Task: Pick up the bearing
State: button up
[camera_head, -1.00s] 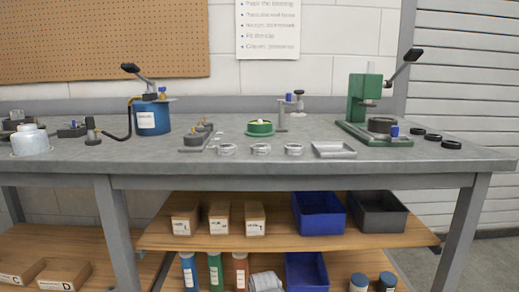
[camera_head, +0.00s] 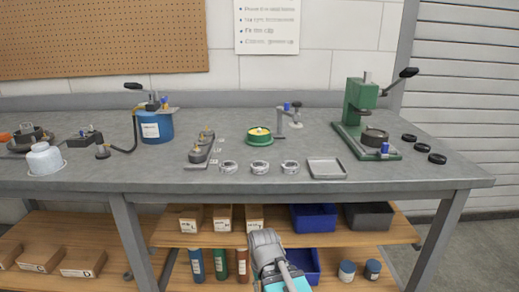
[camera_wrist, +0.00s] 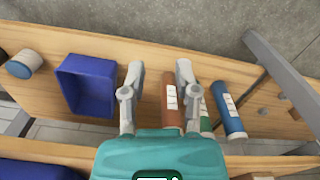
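Three small silver ring-shaped parts, which look like bearings, lie in a row near the front edge of the grey bench: a left one (camera_head: 229,167), a middle one (camera_head: 258,167) and a right one (camera_head: 290,167). I cannot tell which one the task means. The wrist view does not show them. My gripper (camera_wrist: 158,72) is open and empty in the wrist view, with its two grey fingers apart above the lower shelf area. In the head view, part of my arm shows at the bottom middle, in front of the bench and below its top.
A shallow metal tray (camera_head: 326,168) lies right of the rings. A green press (camera_head: 361,105), a green round fixture (camera_head: 259,137) and a blue can (camera_head: 154,127) stand behind. The bench edge (camera_head: 300,190) overhangs shelves with a blue bin (camera_wrist: 84,86) and a red-brown bottle (camera_wrist: 172,105).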

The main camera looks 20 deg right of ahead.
notch_tip(320, 180, up, 4)
jog(key=p, duration=0.2)
jog(key=shift+r+p, duration=0.1)
jog(key=shift+p, duration=0.3)
jog(key=shift+o, duration=1.2)
jog(key=shift+a, duration=0.15)
